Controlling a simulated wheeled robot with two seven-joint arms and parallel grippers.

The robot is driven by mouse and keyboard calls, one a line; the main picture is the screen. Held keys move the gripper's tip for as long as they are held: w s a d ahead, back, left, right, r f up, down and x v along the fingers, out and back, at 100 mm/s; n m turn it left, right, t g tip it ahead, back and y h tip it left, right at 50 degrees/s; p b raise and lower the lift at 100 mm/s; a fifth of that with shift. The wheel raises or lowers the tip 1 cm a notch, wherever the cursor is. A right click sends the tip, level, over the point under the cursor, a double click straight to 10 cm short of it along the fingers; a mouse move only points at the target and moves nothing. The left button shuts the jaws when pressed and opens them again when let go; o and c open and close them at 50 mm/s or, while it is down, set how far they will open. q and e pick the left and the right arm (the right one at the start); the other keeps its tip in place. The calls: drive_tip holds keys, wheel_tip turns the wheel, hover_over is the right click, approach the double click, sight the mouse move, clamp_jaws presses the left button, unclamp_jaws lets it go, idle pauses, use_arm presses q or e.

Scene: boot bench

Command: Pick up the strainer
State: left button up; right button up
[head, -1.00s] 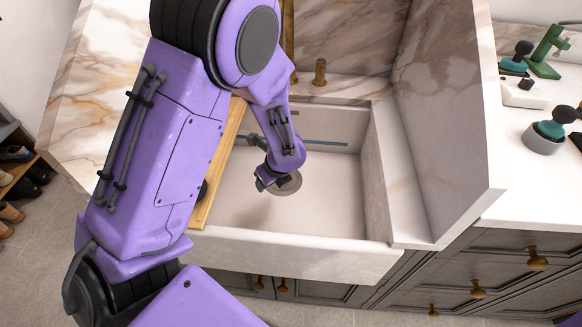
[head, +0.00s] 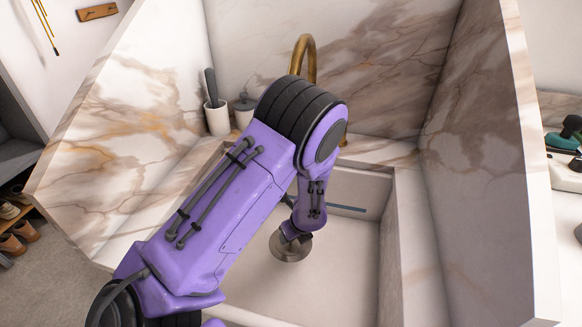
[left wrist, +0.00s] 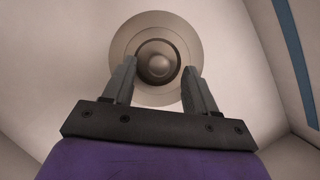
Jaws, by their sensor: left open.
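The strainer (head: 290,247) is a round metal disc at the bottom of the pale sink (head: 335,290). In the left wrist view the strainer (left wrist: 155,25) shows a wide rim and a raised round knob (left wrist: 158,63) at its centre. My left gripper (head: 294,238) reaches down into the sink over the strainer and covers part of it in the head view. In the left wrist view the left gripper (left wrist: 158,65) is open, with one finger on each side of the knob. Whether the fingers touch it I cannot tell. My right gripper is not in view.
Marble panels (head: 475,160) stand high around the sink. A brass faucet (head: 304,45) rises behind my arm. A white holder (head: 217,118) with a dark handle and a grey lidded jar (head: 244,108) stand at the back left. The sink floor around the strainer is clear.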

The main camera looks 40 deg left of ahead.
use_arm(q)
drive_tip(key=shift+x, duration=0.9)
drive_tip(key=shift+s+r, duration=0.1)
clamp_jaws()
drive_tip(key=shift+r, duration=0.1)
